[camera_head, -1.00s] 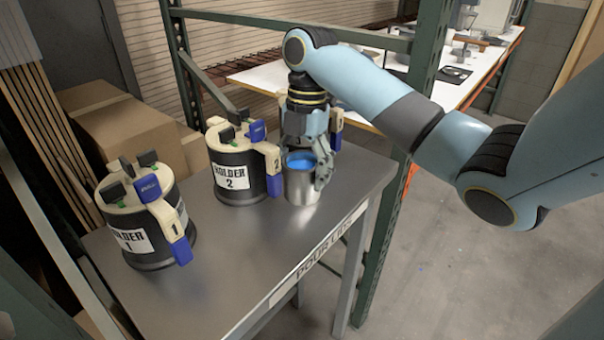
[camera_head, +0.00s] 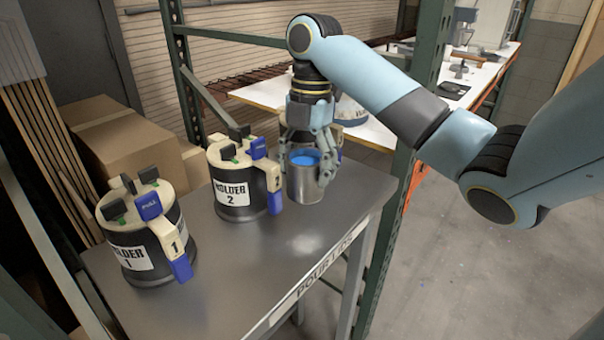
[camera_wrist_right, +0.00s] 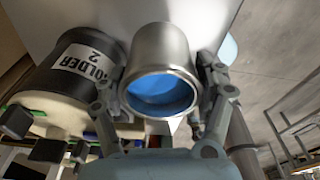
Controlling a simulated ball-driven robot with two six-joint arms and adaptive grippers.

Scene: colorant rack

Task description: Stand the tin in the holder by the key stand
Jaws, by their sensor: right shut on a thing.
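The tin (camera_head: 305,183) is a silver can with bright blue contents, upright in the head view. My right gripper (camera_head: 312,160) is shut on it from above, fingers on its sides. The tin appears a little above the metal table (camera_head: 290,245). The right wrist view shows the tin (camera_wrist_right: 163,55) between the fingers (camera_wrist_right: 165,95), its blue surface facing the camera. HOLDER 2 (camera_head: 237,195) stands just left of the tin, and HOLDER 1 (camera_head: 140,262) farther left. Both are black with cream tops and blue tabs. I cannot make out a key stand. My left gripper is out of view.
Green rack posts (camera_head: 385,240) stand right of the table, close to my right arm. Cardboard boxes (camera_head: 130,150) are behind on the left. A white bench (camera_head: 375,130) is at the back. The table's front middle is clear.

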